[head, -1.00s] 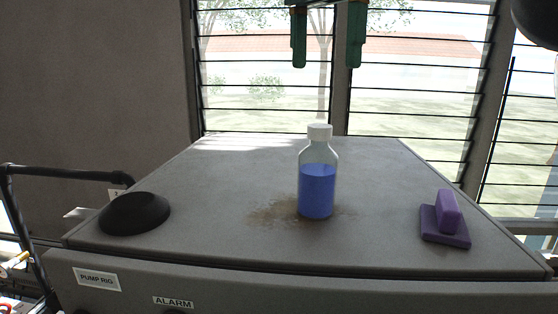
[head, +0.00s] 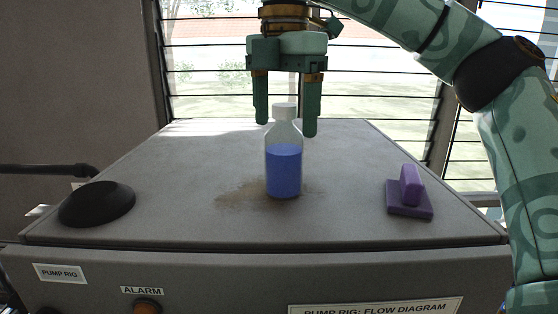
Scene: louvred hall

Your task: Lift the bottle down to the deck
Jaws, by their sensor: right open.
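The bottle (head: 284,171) is clear with blue contents and a white cap. It stands upright on the grey top of the pump rig (head: 180,160), on a brownish stain. My right gripper (head: 286,128) points down with its two green fingers spread. In the picture the fingers lie to either side of the bottle's cap, with a gap visible on each side; how far they are in depth from the cap is hard to tell. The gripper holds nothing. My left gripper is not in view. No surface labelled as the deck is identifiable.
A black dome (head: 97,204) sits at the left of the rig top. A purple block with an upright handle (head: 409,194) sits at the right. The front face carries labels and an orange button (head: 147,307). Louvred windows stand behind.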

